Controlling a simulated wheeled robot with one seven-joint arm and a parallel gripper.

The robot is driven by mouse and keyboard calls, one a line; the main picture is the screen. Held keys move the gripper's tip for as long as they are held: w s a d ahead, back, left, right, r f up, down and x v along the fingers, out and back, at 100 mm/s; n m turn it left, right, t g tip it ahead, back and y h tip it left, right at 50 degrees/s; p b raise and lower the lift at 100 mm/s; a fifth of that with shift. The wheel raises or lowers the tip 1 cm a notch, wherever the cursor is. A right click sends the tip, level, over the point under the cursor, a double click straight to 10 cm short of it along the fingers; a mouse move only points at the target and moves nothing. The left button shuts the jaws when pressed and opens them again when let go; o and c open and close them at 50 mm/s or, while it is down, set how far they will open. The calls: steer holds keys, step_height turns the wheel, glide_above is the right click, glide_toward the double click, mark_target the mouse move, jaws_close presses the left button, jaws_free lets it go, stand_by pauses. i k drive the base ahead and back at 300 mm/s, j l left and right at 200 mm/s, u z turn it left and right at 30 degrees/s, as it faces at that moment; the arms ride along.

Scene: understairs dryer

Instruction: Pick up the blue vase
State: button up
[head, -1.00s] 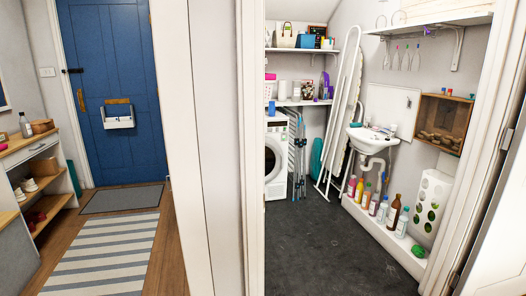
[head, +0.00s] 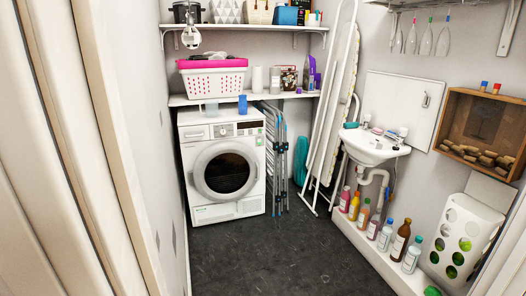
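The blue vase (head: 243,104) is a small, plain blue upright cylinder in the head view. My gripper is not in view.
Dark floor (head: 285,250) is clear up to the dryer. A folded drying rack (head: 276,160) and ironing board (head: 333,110) stand to its right. A sink (head: 372,148) and a ledge of several bottles (head: 400,240) line the right wall. A door frame (head: 110,150) is close on the left.

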mark_target(242, 106)
steer(key=i, duration=2.05)
steer(key=i+l+u, duration=0.1)
steer(key=i+u, duration=0.3)
steer(key=i, duration=0.15)
steer(key=i+l+u, duration=0.25)
steer(key=i+u, duration=0.15)
steer(key=i, duration=0.2)
steer(key=i+l+u, duration=0.65)
steer(key=i, duration=0.25)
steer(key=i+l+u, duration=0.25)
steer(key=i+l, duration=0.2)
